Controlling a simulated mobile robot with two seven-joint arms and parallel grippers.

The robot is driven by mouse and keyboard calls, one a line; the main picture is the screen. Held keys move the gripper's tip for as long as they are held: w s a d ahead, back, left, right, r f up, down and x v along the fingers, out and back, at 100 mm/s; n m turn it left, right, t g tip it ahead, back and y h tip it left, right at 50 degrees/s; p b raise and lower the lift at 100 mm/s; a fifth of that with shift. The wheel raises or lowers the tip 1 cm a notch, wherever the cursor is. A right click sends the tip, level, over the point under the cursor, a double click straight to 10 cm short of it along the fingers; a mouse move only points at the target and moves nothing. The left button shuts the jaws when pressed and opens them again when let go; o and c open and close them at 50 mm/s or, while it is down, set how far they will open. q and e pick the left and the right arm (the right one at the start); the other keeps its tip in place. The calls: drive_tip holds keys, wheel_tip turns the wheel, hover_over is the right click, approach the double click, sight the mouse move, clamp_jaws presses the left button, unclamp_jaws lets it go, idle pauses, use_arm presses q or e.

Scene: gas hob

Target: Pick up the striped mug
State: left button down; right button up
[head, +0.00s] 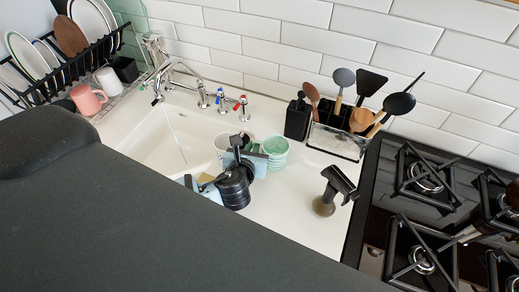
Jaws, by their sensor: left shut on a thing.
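The striped mug (276,147), pale green and white, is beside the sink, right of the basin. My left gripper (249,158) is against its left side, shut on it; the exact contact on the mug is partly hidden by the dark fingers. The black body of the gripper is just left of and below the mug in the picture. My right gripper is not in view.
A white mug-like vessel (224,146) is close behind the left gripper. The tap (172,72) is behind the sink (147,138). The gas hob (389,205) is farther right.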

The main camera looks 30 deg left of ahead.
use_arm(q)
wheel_tip(320, 180, up, 4)
drive_tip(key=shift+s+p, duration=0.1)
drive_tip(key=shift+p, duration=0.25)
drive_tip(key=s+a, duration=0.1)
drive_tip(key=s, duration=0.3)
drive_tip(key=s+a, duration=0.1)
drive_tip(key=s, duration=0.4)
drive_tip(key=s+a, duration=0.1)
drive_tip(key=s, duration=0.3)
drive_tip(key=shift+s+a+r, duration=0.25)
drive_tip(key=shift+s+r, duration=0.05)
drive_tip(key=shift+r, duration=0.05)
drive_tip(key=shift+s+a+r, duration=0.15)
drive_tip(key=shift+s+a, duration=0.1)
drive_tip(key=shift+s, duration=0.6)
